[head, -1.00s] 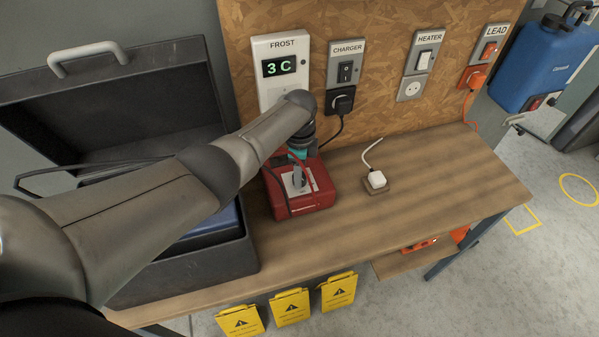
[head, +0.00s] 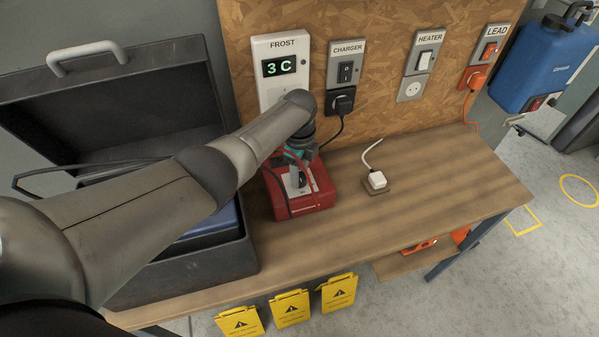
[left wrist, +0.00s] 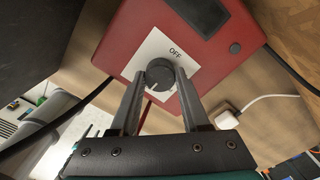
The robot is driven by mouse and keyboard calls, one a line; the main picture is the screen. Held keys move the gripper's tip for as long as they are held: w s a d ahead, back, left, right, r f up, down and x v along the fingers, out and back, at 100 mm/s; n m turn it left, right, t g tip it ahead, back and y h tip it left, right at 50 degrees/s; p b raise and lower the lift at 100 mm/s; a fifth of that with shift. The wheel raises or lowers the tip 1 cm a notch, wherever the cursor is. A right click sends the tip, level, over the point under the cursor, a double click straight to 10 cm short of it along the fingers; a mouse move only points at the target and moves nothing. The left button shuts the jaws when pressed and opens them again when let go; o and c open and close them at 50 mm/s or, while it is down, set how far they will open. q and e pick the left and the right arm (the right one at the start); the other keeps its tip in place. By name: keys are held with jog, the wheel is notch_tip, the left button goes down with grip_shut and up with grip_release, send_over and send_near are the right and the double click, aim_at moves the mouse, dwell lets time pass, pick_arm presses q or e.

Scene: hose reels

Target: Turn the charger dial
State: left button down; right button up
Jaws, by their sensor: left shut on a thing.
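The charger is a red box (head: 318,197) on the workbench, and it also shows in the left wrist view (left wrist: 122,38). Its round dark dial (left wrist: 160,70) sits on a white plate (left wrist: 150,50) marked OFF above and right of the dial in that view. My left gripper (left wrist: 160,76) is shut on the dial, one finger at each side. In the head view, my left gripper (head: 298,176) reaches down over the charger and hides part of it. I cannot clearly tell where the dial points. My right gripper is not in view.
A FROST display (head: 279,67) reads 3 C. A CHARGER switch (head: 345,72) is on the board, with a black plug (head: 342,101) below it. An open dark case (head: 215,262) stands left.

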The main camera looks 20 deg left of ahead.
pick_arm(q)
jog(key=shift+r, duration=0.1)
jog(key=shift+c, duration=1.9)
grip_release()
jog(key=shift+r+p, duration=0.3)
jog(key=shift+r, duration=0.25)
notch_tip(320, 180, up, 14)
jog(key=p, duration=0.1)
jog(key=shift+p, duration=0.35)
